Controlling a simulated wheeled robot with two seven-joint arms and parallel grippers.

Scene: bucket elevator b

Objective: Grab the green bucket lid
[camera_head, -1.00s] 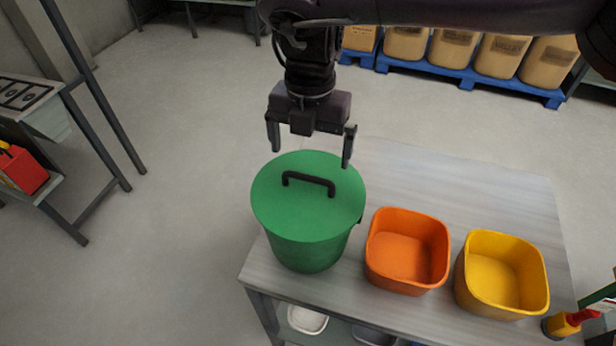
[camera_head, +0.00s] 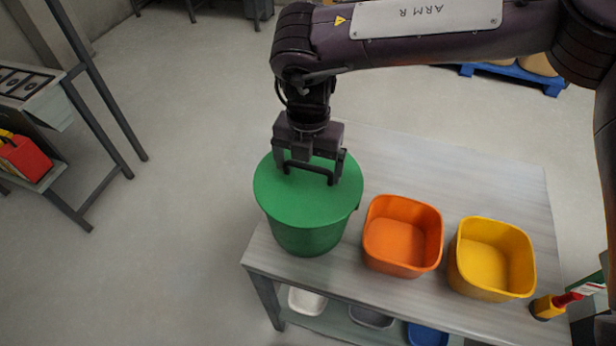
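The green bucket (camera_head: 308,238) stands upright at the left end of the table. Its round green lid (camera_head: 298,207) sits flat on top and covers the opening. The lid's dark handle (camera_head: 310,168) is partly hidden by my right gripper (camera_head: 311,174). My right gripper is over the lid, pointing down, with its fingers apart, one near each end of the handle. I cannot tell whether the fingers touch it. My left gripper is not in view.
An orange bin (camera_head: 402,236) and a yellow bin (camera_head: 492,259) stand on the grey table (camera_head: 450,175), right of the bucket. A yellow and red item (camera_head: 550,306) is at the table's right edge. White, grey and blue containers sit on the shelf below.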

